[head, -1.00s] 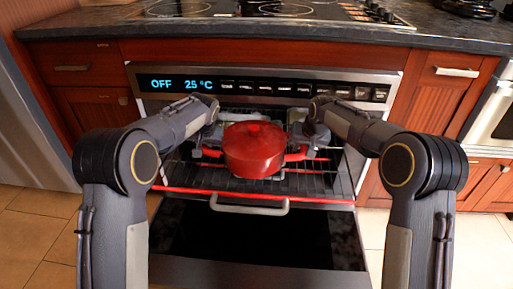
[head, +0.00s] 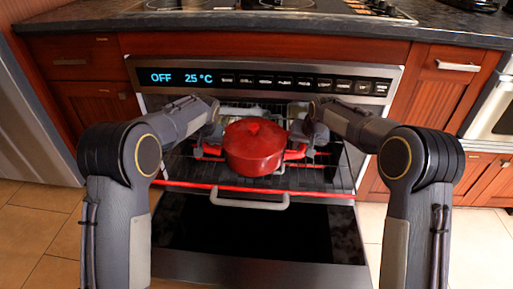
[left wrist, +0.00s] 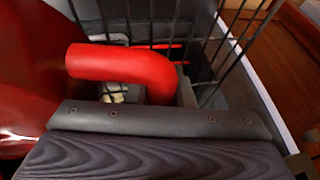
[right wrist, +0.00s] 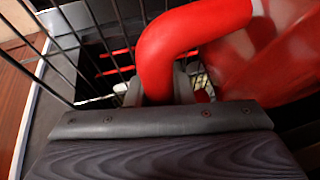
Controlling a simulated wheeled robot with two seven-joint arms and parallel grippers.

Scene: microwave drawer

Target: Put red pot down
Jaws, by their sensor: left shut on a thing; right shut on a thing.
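The red pot (head: 253,148) with its red lid is upright at the oven opening, over the wire rack (head: 240,182). I cannot tell whether its base touches the rack. My left gripper (head: 208,152) is at the pot's left handle, shut on it; the curved red handle (left wrist: 120,65) shows in the left wrist view. My right gripper (head: 303,150) is at the right handle, shut on it; that handle (right wrist: 185,45) shows in the right wrist view. The fingertips are partly hidden.
The oven door (head: 250,235) hangs open below the rack, with a grey handle (head: 250,202). The control panel (head: 260,82) reads OFF and 25 °C. A dark countertop with a cooktop (head: 260,20) is above. Wooden cabinets flank the oven.

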